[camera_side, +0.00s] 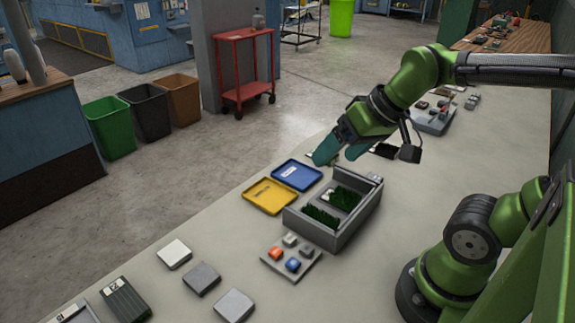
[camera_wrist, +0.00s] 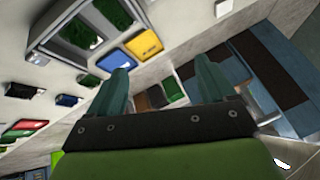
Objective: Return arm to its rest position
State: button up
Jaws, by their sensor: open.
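My gripper (camera_side: 340,152) hangs in the air above the table, past the upper end of the grey box. Its teal fingers are apart with nothing between them. In the wrist view, my gripper (camera_wrist: 160,82) shows two spread fingers from behind. The grey box (camera_side: 345,235) holds two dark green turf pieces (camera_side: 322,216) and a small white item (camera_side: 328,195). The box also shows at the top of the wrist view (camera_wrist: 38,38). A blue tray (camera_side: 297,175) and a yellow tray (camera_side: 270,196) lie left of the box.
A plate with coloured buttons (camera_side: 290,257) lies before the box. Several grey and white blocks (camera_side: 202,278) lie lower left on the table. A grey device (camera_side: 432,121) stands at the upper right. Bins (camera_side: 110,127) and a red cart (camera_side: 245,70) stand on the floor.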

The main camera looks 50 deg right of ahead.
jog(key=shift+s+a+r+t, duration=0.35)
jog(key=shift+s+a+t, duration=0.05)
jog(key=shift+s+a, duration=0.4)
jog(key=shift+w, duration=0.1)
